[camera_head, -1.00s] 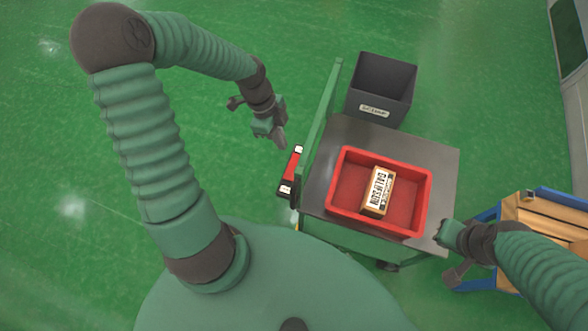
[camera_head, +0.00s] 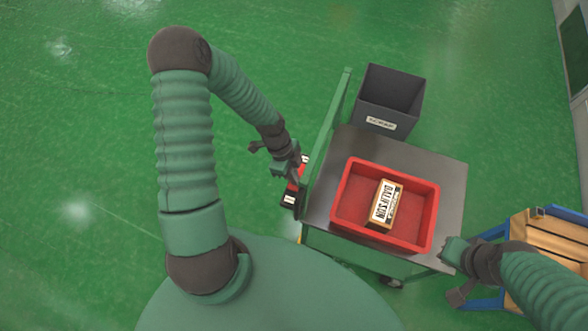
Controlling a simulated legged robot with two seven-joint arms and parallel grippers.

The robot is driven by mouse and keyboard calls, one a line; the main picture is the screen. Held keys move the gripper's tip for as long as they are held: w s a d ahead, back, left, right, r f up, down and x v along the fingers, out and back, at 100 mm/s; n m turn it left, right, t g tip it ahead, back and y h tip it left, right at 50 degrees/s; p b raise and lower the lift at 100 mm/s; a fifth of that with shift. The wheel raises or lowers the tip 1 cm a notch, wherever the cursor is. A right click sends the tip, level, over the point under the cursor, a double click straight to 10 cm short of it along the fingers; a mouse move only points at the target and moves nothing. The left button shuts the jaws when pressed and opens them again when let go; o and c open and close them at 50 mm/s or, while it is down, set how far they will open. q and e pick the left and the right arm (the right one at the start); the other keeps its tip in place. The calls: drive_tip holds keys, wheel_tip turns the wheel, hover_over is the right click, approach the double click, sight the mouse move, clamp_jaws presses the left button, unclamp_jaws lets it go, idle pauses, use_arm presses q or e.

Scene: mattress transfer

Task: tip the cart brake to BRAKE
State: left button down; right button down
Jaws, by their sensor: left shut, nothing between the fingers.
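The cart brake is a red pedal (camera_head: 290,198) with black and white ends, low at the left side of the cart (camera_head: 318,212). My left gripper (camera_head: 294,177) is shut and empty, and in the picture it overlaps the upper part of the pedal. I cannot tell whether it touches the pedal. The pedal's tilt is hard to read because the gripper covers part of it. My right gripper (camera_head: 450,254) is at the cart's lower right corner; its fingers are too unclear to tell open from shut.
A red bin (camera_head: 346,208) on the cart holds a labelled box (camera_head: 386,203). A dark grey bin (camera_head: 376,124) stands behind the cart. A wooden pallet with blue frame (camera_head: 535,252) is at the right. Green floor on the left is clear.

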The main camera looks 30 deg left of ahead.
use_arm(q)
drive_tip(key=shift+d, duration=0.15)
drive_tip(key=shift+s+f, duration=0.4)
drive_tip(key=shift+f, duration=0.25)
drive_tip(key=shift+w+r+p, duration=0.35)
drive_tip(key=shift+w+p, duration=0.2)
drive_tip(key=shift+w, duration=0.15)
